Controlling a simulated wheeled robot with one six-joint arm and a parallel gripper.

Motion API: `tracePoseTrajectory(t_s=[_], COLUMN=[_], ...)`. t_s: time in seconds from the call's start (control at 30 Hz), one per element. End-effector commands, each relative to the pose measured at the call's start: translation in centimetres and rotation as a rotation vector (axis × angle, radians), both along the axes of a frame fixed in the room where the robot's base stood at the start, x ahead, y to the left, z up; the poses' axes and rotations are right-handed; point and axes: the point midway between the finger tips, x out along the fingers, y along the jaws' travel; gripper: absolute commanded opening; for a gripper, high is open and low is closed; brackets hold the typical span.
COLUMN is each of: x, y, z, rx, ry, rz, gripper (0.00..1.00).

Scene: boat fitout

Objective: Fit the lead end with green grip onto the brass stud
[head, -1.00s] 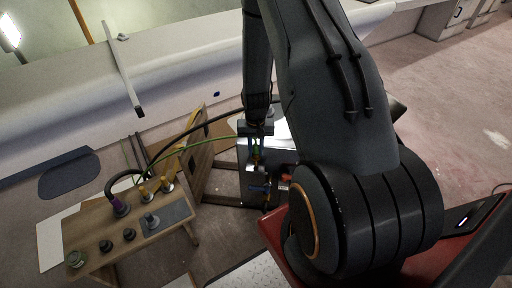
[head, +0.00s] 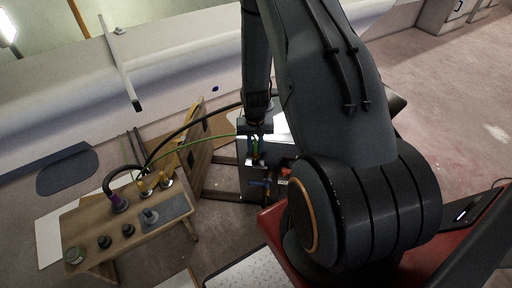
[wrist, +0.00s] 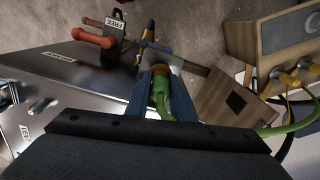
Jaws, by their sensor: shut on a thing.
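My gripper (wrist: 162,78) is shut on the green grip (wrist: 162,92) of the lead end, between its blue fingers in the wrist view. A pale metal piece shows just beyond the fingertips. A brass-coloured post (wrist: 150,32) stands beyond it; I cannot tell whether this is the brass stud or whether the lead end touches it. In the head view my gripper (head: 256,154) is small, above the grey unit (head: 257,190), and partly hides the contact area. The green lead (head: 200,146) runs from the grip left toward the wooden bench.
The wooden bench (head: 95,225) at left carries brass fittings (head: 164,180), dark knobs and a purple-collared cable (head: 118,202). A black cable arches over the green lead. A red handle (wrist: 92,38) with a FREE tag is near the gripper. A wooden panel stands between bench and unit.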

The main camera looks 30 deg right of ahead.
Motion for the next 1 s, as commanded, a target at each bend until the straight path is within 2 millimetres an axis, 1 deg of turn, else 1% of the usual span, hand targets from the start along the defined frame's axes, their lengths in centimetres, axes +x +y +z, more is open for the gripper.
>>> tracePoseTrajectory(t_s=[0.47,1.0], x=[0.0,0.0], y=[0.0,0.0], z=[-0.1,-1.4], rx=[0.000,0.000], ry=[0.000,0.000], rz=[0.000,0.000], gripper=[0.00,0.00])
